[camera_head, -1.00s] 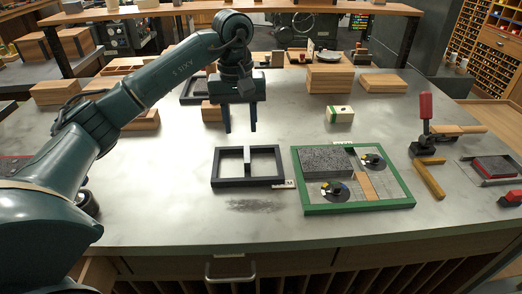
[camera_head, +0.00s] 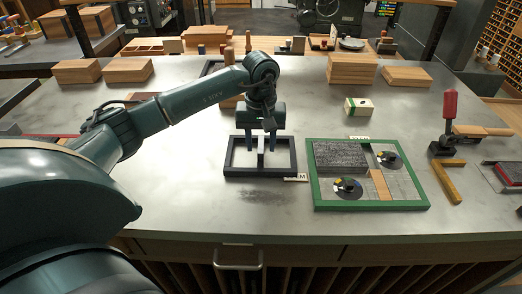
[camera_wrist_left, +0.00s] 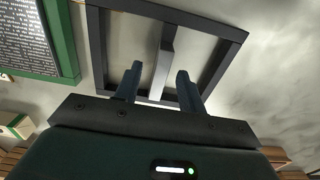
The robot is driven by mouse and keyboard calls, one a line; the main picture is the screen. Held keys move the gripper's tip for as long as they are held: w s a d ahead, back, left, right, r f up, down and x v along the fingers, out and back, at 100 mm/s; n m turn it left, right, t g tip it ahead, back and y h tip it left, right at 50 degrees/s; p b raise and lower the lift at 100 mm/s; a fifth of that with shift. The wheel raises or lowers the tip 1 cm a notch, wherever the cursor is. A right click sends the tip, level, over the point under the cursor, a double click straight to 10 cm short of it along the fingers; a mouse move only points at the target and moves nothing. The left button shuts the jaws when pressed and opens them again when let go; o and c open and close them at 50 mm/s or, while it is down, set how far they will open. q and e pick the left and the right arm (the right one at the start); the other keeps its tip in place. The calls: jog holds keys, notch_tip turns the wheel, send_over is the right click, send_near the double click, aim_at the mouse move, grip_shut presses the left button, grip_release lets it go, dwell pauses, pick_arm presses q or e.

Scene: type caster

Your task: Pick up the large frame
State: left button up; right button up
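The large frame (camera_head: 230,170) is a dark, open rectangle with a lighter crossbar (camera_head: 261,152) in its middle, lying on the grey table. It also shows in the left wrist view (camera_wrist_left: 97,42), with its crossbar (camera_wrist_left: 163,62) running between my fingers. My left gripper (camera_head: 261,148) is open above the frame, with one finger on each side of the crossbar. In the left wrist view the left gripper (camera_wrist_left: 159,82) shows gaps between its fingers and the crossbar. Whether the fingertips are below the crossbar's top cannot be told. My right gripper is not in view.
A green-rimmed tray (camera_head: 316,190) with a grey speckled block (camera_head: 340,156) and black discs sits just right of the frame. A red-handled clamp (camera_head: 449,108) stands farther right. Wooden blocks (camera_head: 351,69) stand at the back. The table in front of the frame is clear.

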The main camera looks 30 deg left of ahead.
pick_arm(q)
jog(key=shift+f, duration=1.1)
grip_shut()
dwell(0.5)
jog(key=shift+w+r, duration=0.15)
jog(key=shift+r, duration=0.1)
